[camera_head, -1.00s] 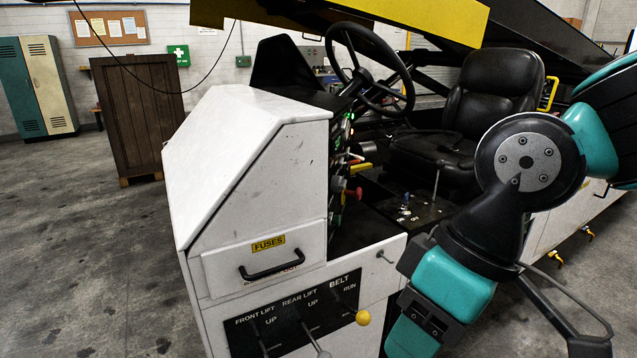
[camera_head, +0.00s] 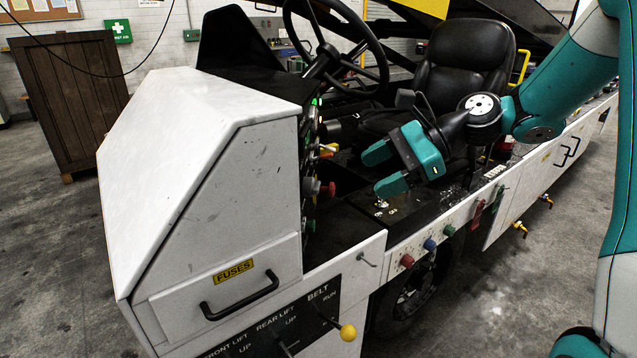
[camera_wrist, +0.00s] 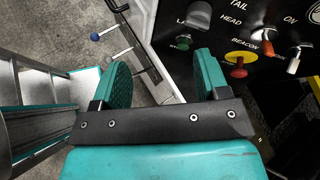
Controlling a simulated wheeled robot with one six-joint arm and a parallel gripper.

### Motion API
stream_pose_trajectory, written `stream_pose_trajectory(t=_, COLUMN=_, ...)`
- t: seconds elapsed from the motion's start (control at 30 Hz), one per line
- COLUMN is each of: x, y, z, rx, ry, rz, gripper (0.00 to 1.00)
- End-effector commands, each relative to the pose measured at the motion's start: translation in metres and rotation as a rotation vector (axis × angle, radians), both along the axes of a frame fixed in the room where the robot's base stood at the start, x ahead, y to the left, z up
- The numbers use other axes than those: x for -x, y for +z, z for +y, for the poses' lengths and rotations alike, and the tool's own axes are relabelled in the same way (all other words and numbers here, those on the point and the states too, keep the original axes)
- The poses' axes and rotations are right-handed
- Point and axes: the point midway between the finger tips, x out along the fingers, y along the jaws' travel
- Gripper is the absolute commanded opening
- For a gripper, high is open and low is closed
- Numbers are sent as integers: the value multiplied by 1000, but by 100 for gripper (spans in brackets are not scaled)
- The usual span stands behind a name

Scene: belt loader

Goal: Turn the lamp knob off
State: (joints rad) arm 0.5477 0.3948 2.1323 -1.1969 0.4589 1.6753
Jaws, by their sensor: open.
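The control panel (camera_wrist: 245,30) fills the upper right of the wrist view. A grey rotary knob (camera_wrist: 197,15) sits by lettering starting "LA", probably the lamp knob; its setting is unclear. A green knob (camera_wrist: 184,41) is just below it. My gripper (camera_wrist: 160,72) is open and empty, its teal fingers apart, with the right finger below the green knob. In the head view, my gripper (camera_head: 384,170) is in front of the seat, pointing left toward the dashboard panel (camera_head: 311,150), with a gap between.
A red knob on a yellow base (camera_wrist: 238,69) and toggles, one orange-tipped (camera_wrist: 293,61), are near the lamp knob. The steering wheel (camera_head: 335,45), seat (camera_head: 464,65) and white console (camera_head: 225,180) surround the arm.

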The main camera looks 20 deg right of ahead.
Motion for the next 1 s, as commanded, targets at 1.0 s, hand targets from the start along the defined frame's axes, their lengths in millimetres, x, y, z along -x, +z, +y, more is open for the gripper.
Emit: stream_pose_trajectory(t=1.0, x=-79, y=-54, z=55, rx=-272, ry=-287, rz=240, gripper=68)
